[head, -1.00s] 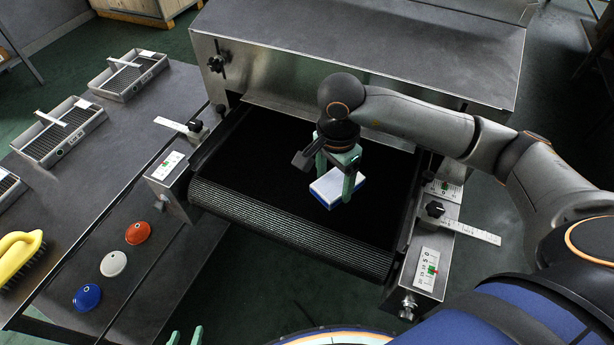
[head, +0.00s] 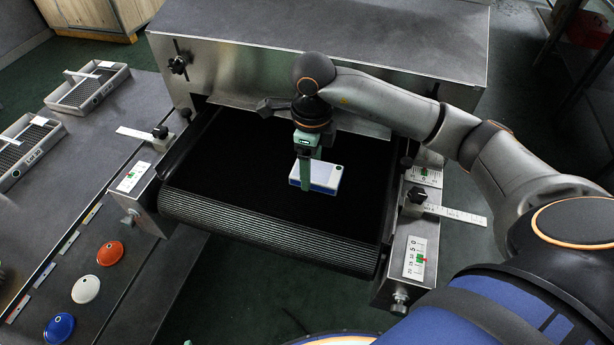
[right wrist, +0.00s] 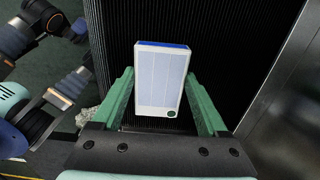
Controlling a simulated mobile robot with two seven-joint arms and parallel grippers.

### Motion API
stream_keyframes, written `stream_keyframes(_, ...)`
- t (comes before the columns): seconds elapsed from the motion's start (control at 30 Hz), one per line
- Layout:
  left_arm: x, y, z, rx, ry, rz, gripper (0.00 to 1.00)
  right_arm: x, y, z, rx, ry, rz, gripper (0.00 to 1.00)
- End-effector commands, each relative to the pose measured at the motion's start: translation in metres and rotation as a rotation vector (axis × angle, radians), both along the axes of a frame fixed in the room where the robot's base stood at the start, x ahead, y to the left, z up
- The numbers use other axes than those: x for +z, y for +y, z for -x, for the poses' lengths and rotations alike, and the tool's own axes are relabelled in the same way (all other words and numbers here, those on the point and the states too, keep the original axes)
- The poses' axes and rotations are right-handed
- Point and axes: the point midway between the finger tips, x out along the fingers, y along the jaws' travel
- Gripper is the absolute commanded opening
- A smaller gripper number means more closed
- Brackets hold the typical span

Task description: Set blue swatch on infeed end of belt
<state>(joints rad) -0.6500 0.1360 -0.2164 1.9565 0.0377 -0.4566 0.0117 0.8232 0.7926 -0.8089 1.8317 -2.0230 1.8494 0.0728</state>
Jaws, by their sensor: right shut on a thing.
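The blue swatch (head: 322,176) is a small flat block with a pale white top, a blue lower layer and a dark green dot at one corner. My right gripper (head: 306,172) is shut on it, with green fingers at its two sides. The right wrist view shows the swatch (right wrist: 162,80) between the fingers (right wrist: 163,105). It is over the black belt (head: 235,185), at the open end before the dryer hood. I cannot tell whether its underside touches the belt.
The metal dryer hood (head: 320,50) stands behind the belt. Side rails with scales and knobs (head: 415,255) flank it. The left table holds wire trays (head: 88,88) and red, white and blue round pieces (head: 86,289). The belt around the swatch is clear.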

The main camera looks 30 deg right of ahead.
Motion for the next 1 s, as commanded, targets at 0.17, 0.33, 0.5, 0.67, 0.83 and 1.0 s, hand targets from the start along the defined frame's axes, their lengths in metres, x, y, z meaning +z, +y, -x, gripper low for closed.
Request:
stream_keyframes(0.17, -0.001, 0.0, 0.001, -0.001, 0.001, 0.0, 0.5, -0.015, 0.0, 0.0, 0.001, 0.001, 0.001, 0.21)
stream_keyframes(0.33, -0.002, -0.001, 0.002, -0.002, 0.005, 0.0, 0.5, -0.039, 0.0, 0.0, 0.001, 0.002, -0.001, 0.21)
stream_keyframes(0.5, -0.002, -0.001, 0.002, -0.003, 0.006, 0.001, 0.5, -0.042, 0.0, 0.0, 0.002, -0.003, 0.0, 0.21)
stream_keyframes(0.67, -0.004, -0.001, 0.002, -0.003, 0.006, 0.001, 0.5, -0.044, 0.0, 0.0, 0.003, -0.002, 0.001, 0.21)
stream_keyframes(0.83, -0.004, -0.002, 0.003, -0.005, 0.01, 0.002, 0.5, -0.045, 0.0, 0.0, 0.003, -0.001, 0.0, 0.88)
stream_keyframes(1.0, -0.003, -0.003, 0.002, -0.006, 0.008, 0.003, 0.5, -0.045, 0.0, 0.0, 0.003, -0.001, 0.0, 1.0)
